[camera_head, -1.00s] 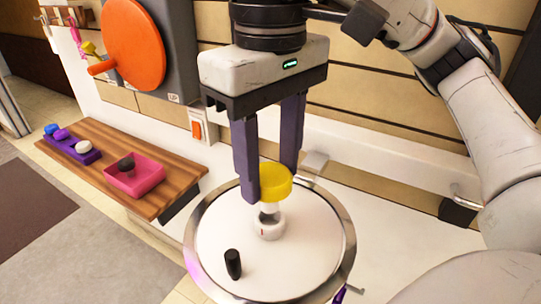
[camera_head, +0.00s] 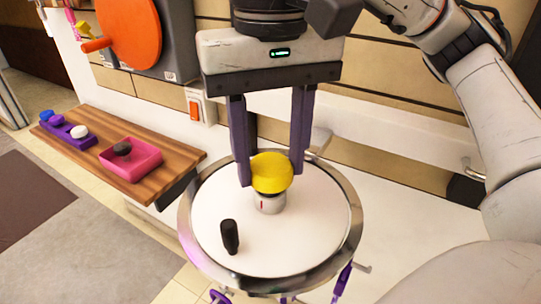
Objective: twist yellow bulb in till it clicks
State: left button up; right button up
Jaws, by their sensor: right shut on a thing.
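The yellow bulb (camera_head: 272,173) is between the two purple fingers of my right gripper (camera_head: 270,179), which is shut on it. The bulb sits directly above a white socket (camera_head: 270,203) with a small red mark on its front. A narrow dark band shows between bulb and socket; whether the bulb is fully seated cannot be told. The socket stands on a round white plate with a metal rim (camera_head: 205,262). My left gripper is not in view.
A black peg (camera_head: 230,236) stands on the round plate, front left of the socket. At left, a wooden shelf (camera_head: 165,187) holds a pink tray (camera_head: 146,166) and a purple rack (camera_head: 66,136) with several knobs. An orange disc (camera_head: 122,32) and orange switch (camera_head: 194,110) are on the wall.

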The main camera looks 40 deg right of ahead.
jog(key=m, duration=0.3)
jog(key=shift+f, duration=0.1)
jog(key=shift+m, duration=2.5)
jog(key=o, duration=1.8)
jog(key=shift+c, duration=0.2)
jog(key=shift+p, duration=0.3)
